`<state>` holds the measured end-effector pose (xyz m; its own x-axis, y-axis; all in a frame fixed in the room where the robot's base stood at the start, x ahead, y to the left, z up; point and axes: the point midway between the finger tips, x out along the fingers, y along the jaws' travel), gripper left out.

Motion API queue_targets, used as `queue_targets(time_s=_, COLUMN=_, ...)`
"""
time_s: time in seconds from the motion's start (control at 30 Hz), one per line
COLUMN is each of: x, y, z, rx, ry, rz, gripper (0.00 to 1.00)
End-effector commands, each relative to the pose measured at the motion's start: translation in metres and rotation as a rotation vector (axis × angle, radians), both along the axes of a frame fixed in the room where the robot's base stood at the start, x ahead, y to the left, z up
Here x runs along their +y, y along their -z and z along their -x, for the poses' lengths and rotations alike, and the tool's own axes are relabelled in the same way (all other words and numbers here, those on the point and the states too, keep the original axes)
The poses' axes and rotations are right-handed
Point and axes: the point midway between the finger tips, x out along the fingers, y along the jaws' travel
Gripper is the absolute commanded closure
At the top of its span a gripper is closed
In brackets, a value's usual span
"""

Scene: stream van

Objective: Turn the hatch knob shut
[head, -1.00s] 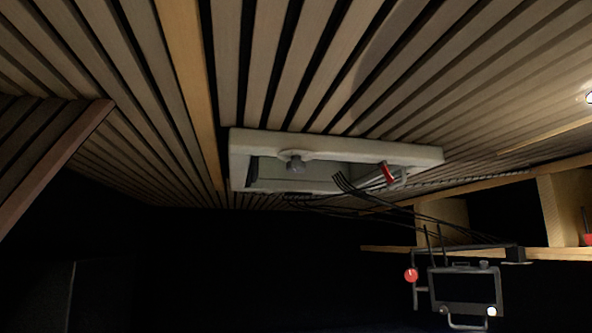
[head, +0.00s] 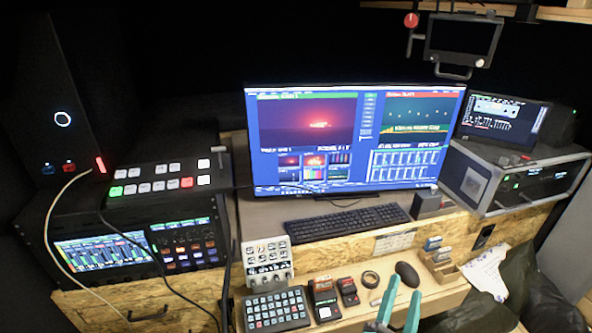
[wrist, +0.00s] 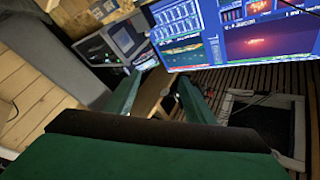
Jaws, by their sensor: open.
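The hatch knob is not in the head view now, and I cannot pick it out in the wrist view. A white-framed hatch (wrist: 299,130) with a dark opening shows at the lower right of the wrist view, against slatted boards. My gripper (head: 404,287) has teal fingers and stands at the bottom of the head view, in front of the desk. In the wrist view my gripper (wrist: 158,88) is open and empty, with its fingers spread apart. The hatch lies to the right of the fingers there, apart from them.
A large monitor (head: 350,140) stands on the wooden desk, with a keyboard (head: 347,221) before it. A switcher panel (head: 165,178) is at the left and a grey equipment case (head: 510,178) at the right. A small hanging monitor (head: 462,38) is above.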

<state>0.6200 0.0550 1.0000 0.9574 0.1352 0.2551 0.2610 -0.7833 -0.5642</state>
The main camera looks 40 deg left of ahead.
Motion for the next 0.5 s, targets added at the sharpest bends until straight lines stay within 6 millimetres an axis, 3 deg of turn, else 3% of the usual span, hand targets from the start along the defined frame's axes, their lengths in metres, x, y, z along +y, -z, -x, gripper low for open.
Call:
queue_targets(time_s=0.03, x=0.003, y=-0.02, z=-0.017, rx=-0.028, ry=-0.019, rz=-0.011, gripper=0.51)
queue_targets(time_s=0.2, x=0.016, y=-0.083, z=-0.061, rx=-0.099, ry=-0.098, rz=-0.053, gripper=0.51)
queue_targets(time_s=0.5, x=0.042, y=-0.21, z=-0.115, rx=-0.216, ry=-0.254, rz=-0.08, gripper=0.51)
